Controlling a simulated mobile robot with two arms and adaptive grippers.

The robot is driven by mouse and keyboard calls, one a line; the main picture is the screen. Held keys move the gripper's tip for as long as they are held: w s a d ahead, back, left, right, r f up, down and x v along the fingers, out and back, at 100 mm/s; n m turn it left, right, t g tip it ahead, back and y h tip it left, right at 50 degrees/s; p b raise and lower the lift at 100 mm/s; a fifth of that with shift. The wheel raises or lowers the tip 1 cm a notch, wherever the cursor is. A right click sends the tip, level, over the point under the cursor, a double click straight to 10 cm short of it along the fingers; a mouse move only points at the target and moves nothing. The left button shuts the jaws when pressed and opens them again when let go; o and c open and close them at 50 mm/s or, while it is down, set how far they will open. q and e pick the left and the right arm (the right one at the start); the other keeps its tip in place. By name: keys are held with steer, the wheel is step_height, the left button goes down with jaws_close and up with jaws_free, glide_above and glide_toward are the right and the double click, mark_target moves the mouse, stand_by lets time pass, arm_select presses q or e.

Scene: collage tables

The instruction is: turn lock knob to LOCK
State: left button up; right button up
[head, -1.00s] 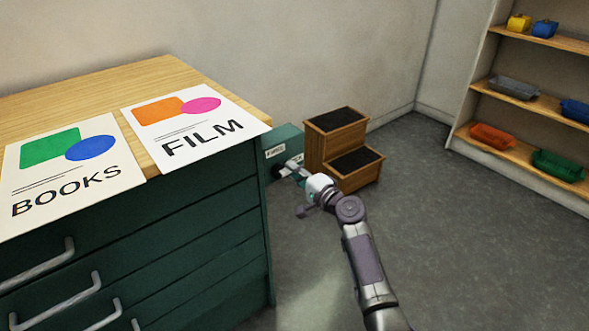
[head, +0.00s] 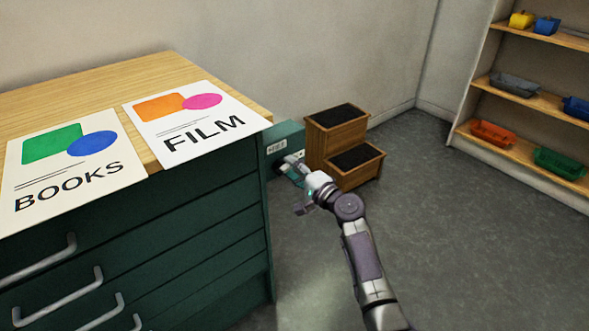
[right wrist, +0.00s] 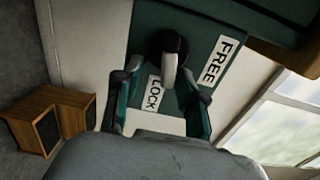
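The lock knob (right wrist: 170,50) is a dark round base with a pale lever, on a dark green panel (right wrist: 150,18). Its lever points down in the right wrist view, its end close beside the white LOCK label (right wrist: 154,93). The FREE label (right wrist: 215,61) is to the right. My right gripper (right wrist: 163,100) is open, its two fingers apart on either side of the LOCK label. The lever's end lies between them, and I see no finger touching it. In the head view this gripper (head: 293,168) is at the green panel (head: 287,138) and hides the knob. My left gripper is out of view.
A green drawer cabinet (head: 200,235) with a wooden top carries the BOOKS (head: 35,190) and FILM (head: 180,150) posters. A wooden step stool (head: 340,135) stands close behind my right gripper. Shelves (head: 510,150) with trays are at the right. The floor between is clear.

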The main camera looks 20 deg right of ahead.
steer(key=v, duration=1.2)
